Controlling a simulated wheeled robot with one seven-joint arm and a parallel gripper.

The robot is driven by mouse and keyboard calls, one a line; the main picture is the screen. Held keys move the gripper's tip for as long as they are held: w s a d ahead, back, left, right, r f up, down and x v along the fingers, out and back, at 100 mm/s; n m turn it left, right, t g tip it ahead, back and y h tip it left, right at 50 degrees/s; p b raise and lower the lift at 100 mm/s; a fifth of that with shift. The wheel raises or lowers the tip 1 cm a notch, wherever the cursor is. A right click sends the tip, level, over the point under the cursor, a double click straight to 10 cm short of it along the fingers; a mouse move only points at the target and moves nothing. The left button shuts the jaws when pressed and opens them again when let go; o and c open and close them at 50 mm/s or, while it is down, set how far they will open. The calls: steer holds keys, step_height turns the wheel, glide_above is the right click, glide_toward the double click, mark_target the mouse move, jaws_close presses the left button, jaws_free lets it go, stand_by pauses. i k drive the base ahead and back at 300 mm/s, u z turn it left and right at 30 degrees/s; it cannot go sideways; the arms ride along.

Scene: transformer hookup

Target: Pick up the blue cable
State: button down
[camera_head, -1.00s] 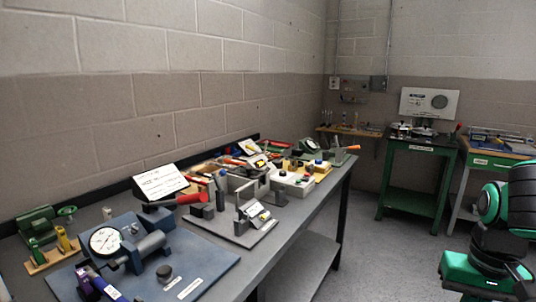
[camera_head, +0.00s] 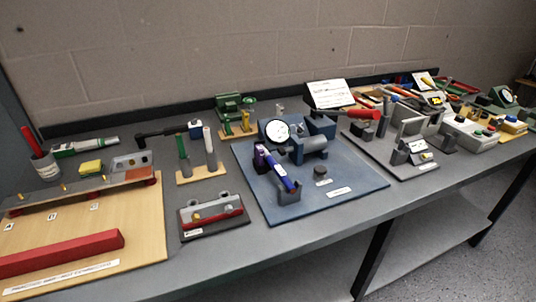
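I cannot make out a blue cable for certain in the head view. A blue-purple handled item (camera_head: 277,168) leans on the blue baseplate (camera_head: 350,185), in front of a round white dial gauge (camera_head: 277,132). Whether it is a cable or a tool is unclear. A wooden board (camera_head: 130,225) at the left bears small brass posts, lettered labels and a long red bar (camera_head: 60,253). My gripper is out of view.
A long grey bench (camera_head: 225,255) runs along a block wall. A cup (camera_head: 45,167) stands at the left back, and a small grey fixture (camera_head: 212,216) sits near the front edge. Crowded fixtures fill the right end. Grey floor (camera_head: 450,230) is open at the lower right.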

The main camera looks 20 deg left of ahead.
mark_target(279, 172)
steer(key=u, duration=1.15)
steer(key=k, duration=0.5)
steer(key=z, duration=0.85)
steer(key=i, duration=1.05)
steer(key=u, duration=1.1)
